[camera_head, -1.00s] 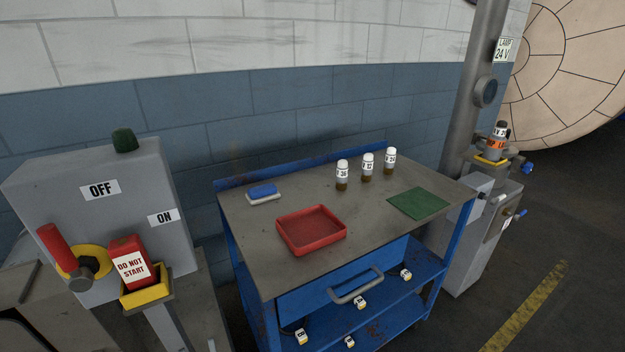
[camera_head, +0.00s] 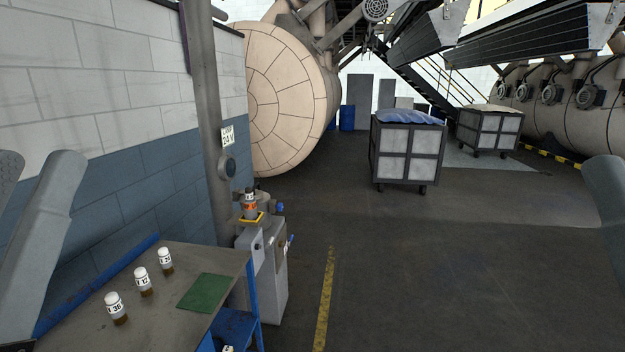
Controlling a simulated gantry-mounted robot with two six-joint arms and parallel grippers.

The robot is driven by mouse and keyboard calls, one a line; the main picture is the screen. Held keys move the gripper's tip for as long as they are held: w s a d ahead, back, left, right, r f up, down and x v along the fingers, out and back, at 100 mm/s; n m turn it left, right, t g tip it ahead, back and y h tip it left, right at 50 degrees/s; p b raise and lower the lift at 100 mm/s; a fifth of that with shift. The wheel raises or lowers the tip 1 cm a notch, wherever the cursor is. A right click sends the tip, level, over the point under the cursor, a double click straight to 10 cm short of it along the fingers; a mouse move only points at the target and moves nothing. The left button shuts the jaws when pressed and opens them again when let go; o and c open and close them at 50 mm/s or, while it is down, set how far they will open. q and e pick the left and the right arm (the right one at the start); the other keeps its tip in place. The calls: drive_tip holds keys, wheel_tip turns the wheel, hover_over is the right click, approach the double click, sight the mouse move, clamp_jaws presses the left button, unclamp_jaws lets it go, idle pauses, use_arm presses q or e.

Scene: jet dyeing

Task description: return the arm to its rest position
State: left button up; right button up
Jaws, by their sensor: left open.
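My left arm (camera_head: 42,235) stands as grey links at the left edge, in front of the wall and the blue workbench (camera_head: 212,258). Only a dark bit of my left gripper (camera_head: 15,346) shows at the bottom left corner; it is open, with nothing seen in it. A grey link of my right arm (camera_head: 605,205) shows at the right edge; its gripper is out of view.
On the bench stand three labelled vials (camera_head: 144,282) beside a green mat (camera_head: 204,293). A grey post unit (camera_head: 268,278) holds an orange-labelled bottle (camera_head: 250,205). Wheeled carts (camera_head: 408,153) stand farther back. The floor right of the yellow line (camera_head: 325,300) is clear.

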wheel_tip(320, 180, up, 38)
drive_tip(key=p, duration=3.7)
